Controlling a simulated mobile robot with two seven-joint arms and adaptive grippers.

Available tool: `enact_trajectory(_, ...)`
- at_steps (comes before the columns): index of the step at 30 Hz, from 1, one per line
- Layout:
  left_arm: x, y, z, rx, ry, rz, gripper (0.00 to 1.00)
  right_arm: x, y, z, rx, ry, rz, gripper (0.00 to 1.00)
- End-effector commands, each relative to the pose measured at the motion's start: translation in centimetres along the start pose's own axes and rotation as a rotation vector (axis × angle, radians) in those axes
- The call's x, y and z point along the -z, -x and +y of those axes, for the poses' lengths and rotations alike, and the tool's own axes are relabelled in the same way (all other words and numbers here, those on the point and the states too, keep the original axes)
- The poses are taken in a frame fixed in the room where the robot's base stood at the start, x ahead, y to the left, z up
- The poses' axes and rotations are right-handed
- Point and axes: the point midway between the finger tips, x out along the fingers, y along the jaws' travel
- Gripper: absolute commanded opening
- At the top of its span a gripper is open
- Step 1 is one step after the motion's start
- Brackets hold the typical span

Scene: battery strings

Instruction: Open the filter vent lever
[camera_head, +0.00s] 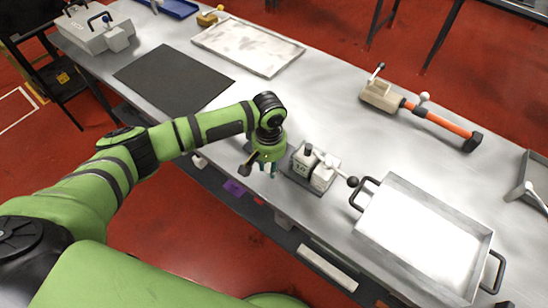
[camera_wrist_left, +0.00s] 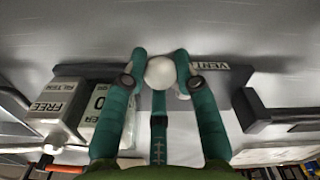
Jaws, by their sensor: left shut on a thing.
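My left gripper (camera_head: 264,172) is at the near edge of the bench, just left of a small light-coloured device (camera_head: 314,168). In the left wrist view, the gripper's green fingers (camera_wrist_left: 160,76) close around a white ball knob (camera_wrist_left: 160,72), the apparent lever end. A label reading VENT (camera_wrist_left: 210,66) lies beside the knob. The ball is hidden by the gripper in the head view, and most of the lever's arm cannot be made out. White blocks marked FREE FILTER (camera_wrist_left: 55,103) stand at the left of the wrist view. My right gripper is not in view.
A metal tray with black handles (camera_head: 395,188) is right of the device. A tool with an orange handle (camera_head: 432,119) lies behind it. A black mat (camera_head: 175,78), a pale tray (camera_head: 247,48) and a grey case (camera_head: 92,35) are further left. Bare bench lies behind the device.

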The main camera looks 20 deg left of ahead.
Motion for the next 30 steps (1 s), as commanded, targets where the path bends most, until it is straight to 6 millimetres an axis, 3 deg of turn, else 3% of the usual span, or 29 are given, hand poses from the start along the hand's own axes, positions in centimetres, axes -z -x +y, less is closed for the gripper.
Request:
enact_trajectory(16, 0.0, 0.0, -0.7, 0.006, -0.057, 0.0, 0.0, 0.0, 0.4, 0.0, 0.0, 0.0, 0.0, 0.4)
enact_trajectory(30, 0.2, -0.1, -2.1, 0.007, -0.253, -0.001, 0.0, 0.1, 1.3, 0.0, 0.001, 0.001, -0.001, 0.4)
